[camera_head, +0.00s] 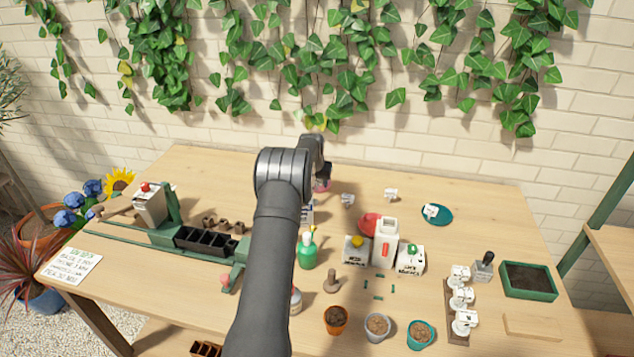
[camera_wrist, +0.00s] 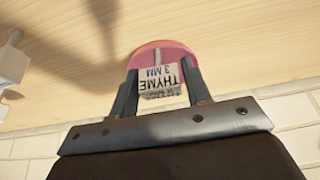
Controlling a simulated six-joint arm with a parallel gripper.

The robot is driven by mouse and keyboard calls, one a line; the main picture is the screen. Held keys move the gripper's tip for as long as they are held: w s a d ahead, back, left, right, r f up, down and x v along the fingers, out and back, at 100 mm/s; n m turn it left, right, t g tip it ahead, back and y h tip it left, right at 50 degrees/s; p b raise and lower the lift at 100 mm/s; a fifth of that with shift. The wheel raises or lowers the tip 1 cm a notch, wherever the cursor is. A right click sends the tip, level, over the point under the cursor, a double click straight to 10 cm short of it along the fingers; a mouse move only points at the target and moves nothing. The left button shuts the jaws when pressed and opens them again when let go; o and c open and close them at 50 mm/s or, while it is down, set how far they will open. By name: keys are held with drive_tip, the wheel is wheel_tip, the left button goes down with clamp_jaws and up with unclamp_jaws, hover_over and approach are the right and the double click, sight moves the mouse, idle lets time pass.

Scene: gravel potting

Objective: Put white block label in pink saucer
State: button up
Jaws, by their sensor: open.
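The white block label (camera_wrist: 160,82), printed "THYME 3 MM", is between the fingers of my gripper (camera_wrist: 158,70) in the wrist view. The fingers are open, one on each side of the block. A thin pale stem shows beyond the block, over the pink saucer (camera_wrist: 178,46). The block overlaps the saucer in this view; I cannot tell whether it rests on it. In the head view only a small part of the pink saucer (camera_head: 321,187) shows beneath my gripper (camera_head: 323,177), and my arm hides much of that spot.
Two white pieces (camera_head: 347,199) (camera_head: 391,193) stand right of my gripper. A teal saucer (camera_head: 440,217) holds another white piece. Boxes (camera_head: 357,250), a green bottle (camera_head: 307,251) and small pots (camera_head: 377,327) stand nearer the front. The brick wall (camera_head: 400,150) is close behind.

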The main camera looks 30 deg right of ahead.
drive_tip(key=v, duration=1.2)
drive_tip(key=x, duration=1.2)
drive_tip(key=shift+f, duration=0.1)
wheel_tip(320, 180, up, 2)
drive_tip(key=shift+r, duration=0.55)
drive_tip(key=shift+f, duration=0.1)
